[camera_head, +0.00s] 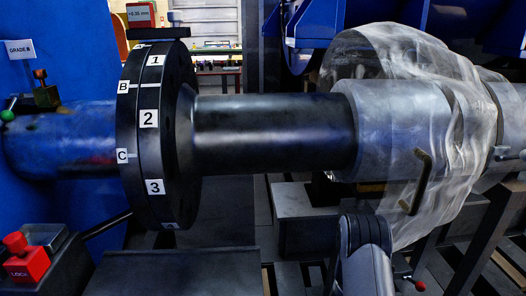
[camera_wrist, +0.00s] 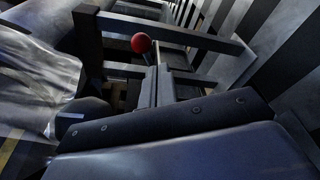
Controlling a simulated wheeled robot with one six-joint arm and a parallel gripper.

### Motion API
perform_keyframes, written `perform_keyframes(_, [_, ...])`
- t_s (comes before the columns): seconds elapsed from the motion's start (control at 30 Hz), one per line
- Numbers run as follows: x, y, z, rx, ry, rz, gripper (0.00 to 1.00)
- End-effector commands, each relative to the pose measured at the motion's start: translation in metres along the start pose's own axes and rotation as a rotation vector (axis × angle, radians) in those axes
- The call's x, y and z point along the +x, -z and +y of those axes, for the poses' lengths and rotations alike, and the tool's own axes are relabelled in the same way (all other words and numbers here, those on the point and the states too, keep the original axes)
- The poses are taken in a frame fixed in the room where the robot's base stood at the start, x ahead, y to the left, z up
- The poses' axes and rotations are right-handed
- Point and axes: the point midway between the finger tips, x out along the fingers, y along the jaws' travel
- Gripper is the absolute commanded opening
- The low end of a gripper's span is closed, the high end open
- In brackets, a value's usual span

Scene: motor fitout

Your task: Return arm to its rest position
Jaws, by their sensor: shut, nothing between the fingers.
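In the head view my arm (camera_head: 364,262) rises at the bottom, right of centre, in front of the wrapped shaft end. The gripper itself is hidden in that view.
A dark shaft (camera_head: 275,135) with a numbered flange (camera_head: 149,140) spans the head view. Clear plastic wrap (camera_head: 440,80) covers its right part, near my arm. A red lock box (camera_head: 27,262) stands lower left. Steel frame bars (camera_wrist: 185,35) lie beyond the gripper.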

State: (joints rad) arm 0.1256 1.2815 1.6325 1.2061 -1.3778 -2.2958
Motion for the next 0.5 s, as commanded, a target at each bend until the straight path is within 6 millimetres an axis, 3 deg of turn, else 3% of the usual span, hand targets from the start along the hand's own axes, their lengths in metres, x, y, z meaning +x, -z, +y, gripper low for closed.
perform_keyframes(0.03, [0.011, -0.001, -0.002, 0.002, 0.002, -0.004, 0.00])
perform_keyframes(0.5, [0.050, 0.025, -0.028, 0.004, 0.004, -0.004, 0.00])
